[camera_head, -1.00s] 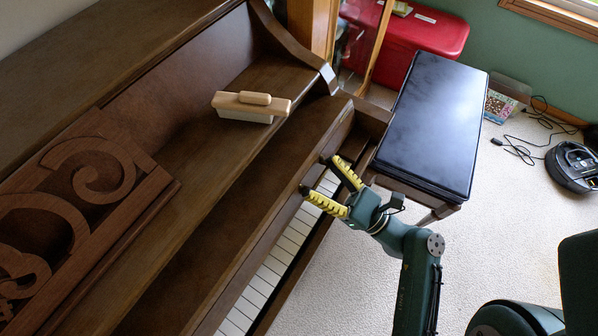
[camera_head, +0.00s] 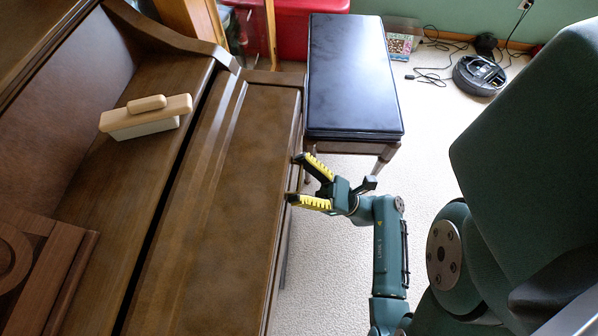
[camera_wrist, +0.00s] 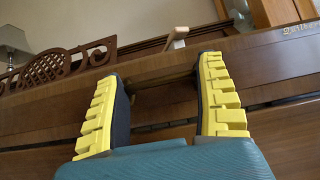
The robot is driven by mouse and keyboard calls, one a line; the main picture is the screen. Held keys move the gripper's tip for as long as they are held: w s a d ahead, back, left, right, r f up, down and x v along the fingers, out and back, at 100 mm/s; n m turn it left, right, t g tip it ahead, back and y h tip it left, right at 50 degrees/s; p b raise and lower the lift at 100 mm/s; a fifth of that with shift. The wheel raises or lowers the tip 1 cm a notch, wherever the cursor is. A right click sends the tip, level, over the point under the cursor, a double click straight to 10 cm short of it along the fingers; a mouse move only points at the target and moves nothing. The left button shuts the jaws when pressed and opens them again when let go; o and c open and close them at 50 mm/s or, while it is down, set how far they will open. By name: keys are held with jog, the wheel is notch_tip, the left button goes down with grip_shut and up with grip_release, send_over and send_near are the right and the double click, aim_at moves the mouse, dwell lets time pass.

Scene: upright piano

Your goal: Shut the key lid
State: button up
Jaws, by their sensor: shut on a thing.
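The key lid (camera_head: 225,200) of the brown piano lies down flat over the keyboard in the head view, and no white keys show. My gripper (camera_head: 293,179) is at the lid's front edge, its two yellow-ridged fingers set apart along that edge. The fingers also show in the wrist view (camera_wrist: 160,82), on either side of a dark bar at the front of the lid. They are shut on the lid there, though the exact contact at the fingertips is hard to see.
A wooden block-shaped brush (camera_head: 147,117) rests on the piano's ledge behind the lid. A black-topped bench (camera_head: 352,75) stands beyond the piano's far end, close to my arm. A robot vacuum (camera_head: 479,75) and cables lie on the carpet at the back right.

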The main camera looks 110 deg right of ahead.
jog(key=o, duration=1.2)
jog(key=shift+d, duration=0.1)
jog(key=shift+c, duration=0.2)
jog(key=v, duration=0.7)
jog(key=shift+s+f, duration=0.15)
jog(key=shift+s, duration=0.05)
